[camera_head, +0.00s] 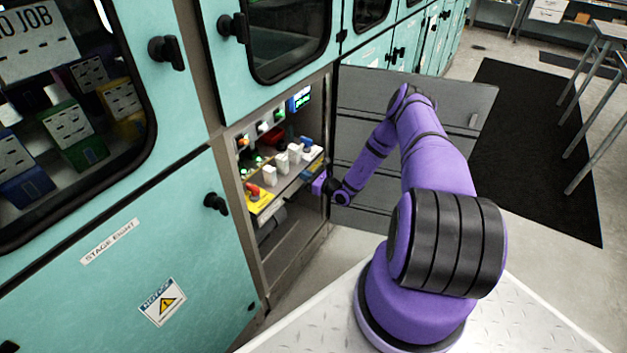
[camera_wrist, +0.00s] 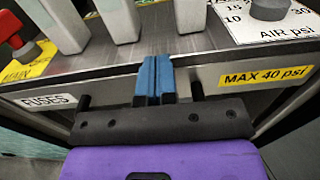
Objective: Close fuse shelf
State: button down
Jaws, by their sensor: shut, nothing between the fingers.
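The fuse shelf (camera_head: 283,187) sticks out of the open cabinet bay in the head view, with white upright parts and a yellow panel on it. In the wrist view its front face carries a "FUSES" label (camera_wrist: 48,101) and a "MAX 40 psi" label (camera_wrist: 270,76). My gripper (camera_wrist: 153,80) has its blue fingertips shut together, empty, at the middle of this front face. They overlap its upper edge in the picture; I cannot tell whether they touch. Two dark posts stand beside the fingers, partly hidden. In the head view my gripper (camera_head: 319,184) is at the shelf's front.
The bay's grey door (camera_head: 460,105) stands open behind my arm. Teal cabinet doors with black knobs (camera_head: 215,203) flank the bay. White levers (camera_wrist: 118,18) and a dark dial (camera_wrist: 269,8) stand on the shelf. Floor and a black mat (camera_head: 540,150) lie to the right.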

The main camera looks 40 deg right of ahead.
jog(key=x, duration=1)
jog(key=shift+w+a+r, duration=0.1)
jog(key=shift+w+r, duration=0.05)
jog(key=shift+w, duration=0.05)
